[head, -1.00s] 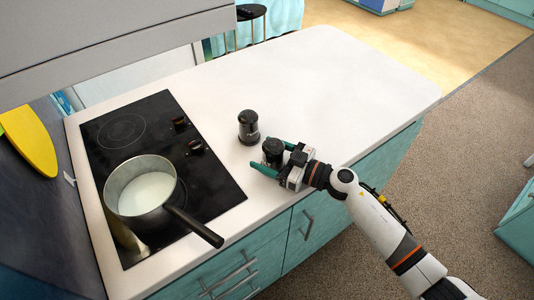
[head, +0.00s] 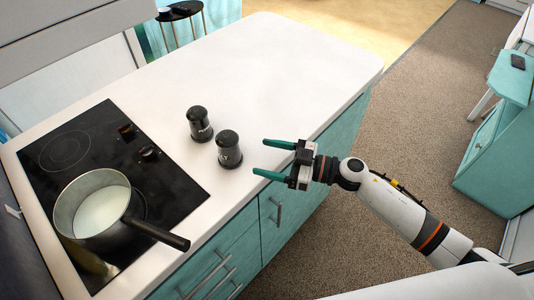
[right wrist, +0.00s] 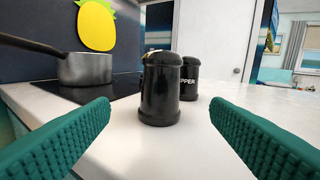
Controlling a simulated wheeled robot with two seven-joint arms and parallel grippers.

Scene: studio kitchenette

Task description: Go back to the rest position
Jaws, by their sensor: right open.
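My right gripper (head: 268,159) is open and empty at the counter's edge, its two green fingers pointing left. In the head view it is apart from the near black shaker (head: 229,149), which stands upright to the left of the fingertips. In the right wrist view this shaker (right wrist: 160,90) stands ahead, between and beyond the open fingers (right wrist: 158,122). A second black shaker (head: 200,123) stands upright just behind it; its lettering ends in "PPER" in the right wrist view (right wrist: 190,83). My left gripper is not in view.
A pot of white liquid (head: 94,204) sits on the black cooktop (head: 110,150), its handle reaching over the counter. The white counter (head: 285,75) is bare behind the shakers. Carpet (head: 420,120) lies to the right, with a teal cabinet (head: 490,150) beyond.

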